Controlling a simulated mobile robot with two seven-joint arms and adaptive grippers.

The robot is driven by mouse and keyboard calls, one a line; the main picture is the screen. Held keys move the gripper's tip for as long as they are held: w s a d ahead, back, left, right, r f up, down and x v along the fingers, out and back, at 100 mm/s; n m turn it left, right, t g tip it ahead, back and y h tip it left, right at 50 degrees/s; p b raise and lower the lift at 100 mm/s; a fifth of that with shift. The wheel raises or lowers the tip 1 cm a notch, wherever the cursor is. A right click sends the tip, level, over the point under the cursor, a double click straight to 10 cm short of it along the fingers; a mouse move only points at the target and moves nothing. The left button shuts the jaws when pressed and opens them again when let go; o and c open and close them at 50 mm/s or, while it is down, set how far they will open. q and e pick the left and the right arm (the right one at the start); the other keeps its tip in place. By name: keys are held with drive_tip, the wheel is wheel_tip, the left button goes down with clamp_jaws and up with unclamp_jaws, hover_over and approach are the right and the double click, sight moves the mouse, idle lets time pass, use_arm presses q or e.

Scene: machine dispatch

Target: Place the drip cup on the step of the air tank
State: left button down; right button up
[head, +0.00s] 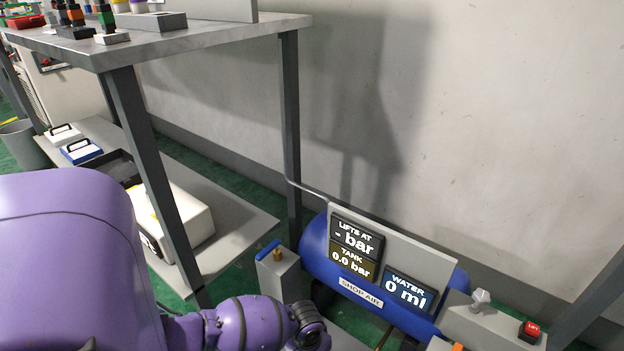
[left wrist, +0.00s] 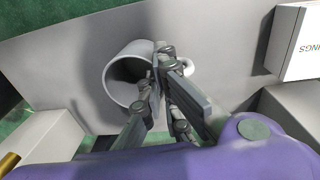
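The drip cup is a pale grey mug (left wrist: 125,72) in the left wrist view, its dark mouth facing the camera and its handle (left wrist: 188,66) to the right. My left gripper (left wrist: 166,75) has its fingers close together at the handle side of the cup and appears shut on it; the fingers hide part of the handle. Whether the cup touches the grey surface behind it is unclear. The blue air tank (head: 315,248) is at lower right in the head view. My left arm hides the cup and most of the step there. My right gripper is not in view.
A grey post with a brass fitting (head: 278,256) stands left of the tank. A panel with displays (head: 357,243) is on the tank, and a red button (head: 530,330) is at right. A bench leg (head: 290,130) rises behind. A boxy machine (head: 180,222) sits on the low shelf.

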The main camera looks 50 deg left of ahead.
use_arm(q)
drive_tip(key=c, duration=2.5)
unclamp_jaws()
drive_tip(key=shift+f, duration=0.15)
